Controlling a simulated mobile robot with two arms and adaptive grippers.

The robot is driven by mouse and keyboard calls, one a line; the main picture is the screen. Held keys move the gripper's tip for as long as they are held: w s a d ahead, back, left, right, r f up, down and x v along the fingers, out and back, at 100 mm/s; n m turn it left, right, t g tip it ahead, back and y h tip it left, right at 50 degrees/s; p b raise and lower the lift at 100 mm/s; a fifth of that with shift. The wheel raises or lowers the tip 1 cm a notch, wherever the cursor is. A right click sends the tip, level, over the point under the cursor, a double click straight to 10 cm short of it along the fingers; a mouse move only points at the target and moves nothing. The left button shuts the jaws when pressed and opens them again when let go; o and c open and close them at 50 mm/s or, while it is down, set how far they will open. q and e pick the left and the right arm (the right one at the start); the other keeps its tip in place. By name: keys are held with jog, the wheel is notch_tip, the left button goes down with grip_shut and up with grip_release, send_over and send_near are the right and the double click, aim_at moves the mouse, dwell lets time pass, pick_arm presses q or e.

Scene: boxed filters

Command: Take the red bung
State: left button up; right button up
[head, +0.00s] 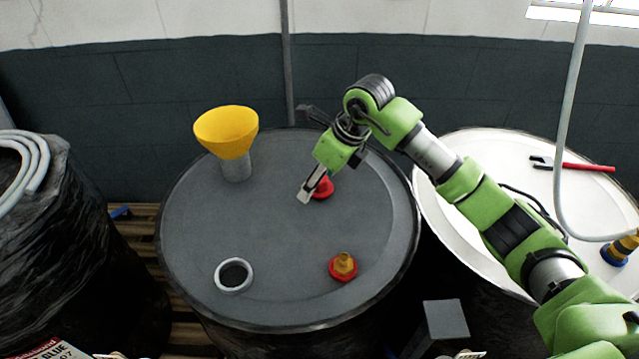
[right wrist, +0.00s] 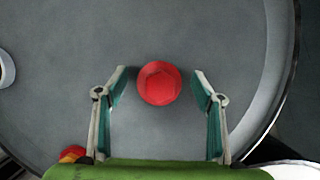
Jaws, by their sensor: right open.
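The red bung (head: 323,188) sits on the grey drum lid (head: 200,230), partly hidden behind my gripper in the head view. In the right wrist view the red bung (right wrist: 159,83) is round with a faceted top. My right gripper (head: 306,197) is above the lid beside the bung. In the right wrist view the fingers of my right gripper (right wrist: 160,75) are open, one on each side of the bung, with a gap on both sides. My left gripper is not in view.
A yellow funnel (head: 226,131) stands at the lid's back left. An open ringed hole (head: 233,275) and a red-and-brass fitting (head: 343,267) are at the front. A white drum (head: 455,215) with a red-handled tool (head: 575,166) stands right.

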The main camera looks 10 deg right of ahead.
jog(key=c, duration=1.2)
jog(key=shift+r, duration=0.1)
